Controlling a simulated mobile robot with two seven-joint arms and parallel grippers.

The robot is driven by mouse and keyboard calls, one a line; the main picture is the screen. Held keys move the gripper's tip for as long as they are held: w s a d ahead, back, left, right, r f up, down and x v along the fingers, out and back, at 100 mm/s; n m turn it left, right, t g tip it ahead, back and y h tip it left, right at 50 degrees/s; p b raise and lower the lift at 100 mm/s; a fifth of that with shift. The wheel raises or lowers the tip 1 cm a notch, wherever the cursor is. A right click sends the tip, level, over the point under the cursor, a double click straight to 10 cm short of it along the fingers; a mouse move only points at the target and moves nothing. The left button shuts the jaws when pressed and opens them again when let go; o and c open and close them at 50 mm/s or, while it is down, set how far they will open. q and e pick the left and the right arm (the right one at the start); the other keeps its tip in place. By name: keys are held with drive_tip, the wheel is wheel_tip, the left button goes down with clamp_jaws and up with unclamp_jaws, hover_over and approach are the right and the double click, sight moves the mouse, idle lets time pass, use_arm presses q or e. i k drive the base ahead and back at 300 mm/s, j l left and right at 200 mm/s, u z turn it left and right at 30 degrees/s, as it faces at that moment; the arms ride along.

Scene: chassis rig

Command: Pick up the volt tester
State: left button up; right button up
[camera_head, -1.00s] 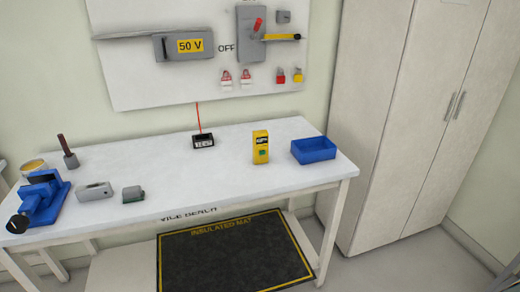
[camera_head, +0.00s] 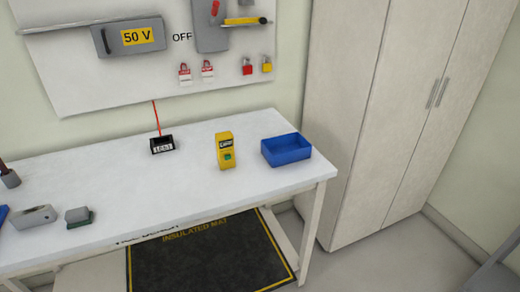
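The volt tester (camera_head: 226,151) is a yellow upright box with a dark display at its top and a green patch on its front. It stands on the white workbench (camera_head: 120,194), toward the right end, left of the blue bin. Nothing touches it and its front is in plain view. Neither of my grippers shows in the head view.
A blue open bin (camera_head: 286,151) stands right of the tester. A small black meter (camera_head: 162,145) with a red wire sits to its left. Grey blocks (camera_head: 35,217) lie at the bench's left. A tall cabinet (camera_head: 385,110) stands right; a dark mat (camera_head: 205,258) lies below.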

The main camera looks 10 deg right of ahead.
sight(225, 145)
drive_tip(key=i+l+u, duration=0.5)
drive_tip(key=i+l, duration=0.35)
drive_tip(key=k+l, duration=0.1)
drive_tip(key=k, duration=0.25)
drive_tip(key=i, duration=0.5)
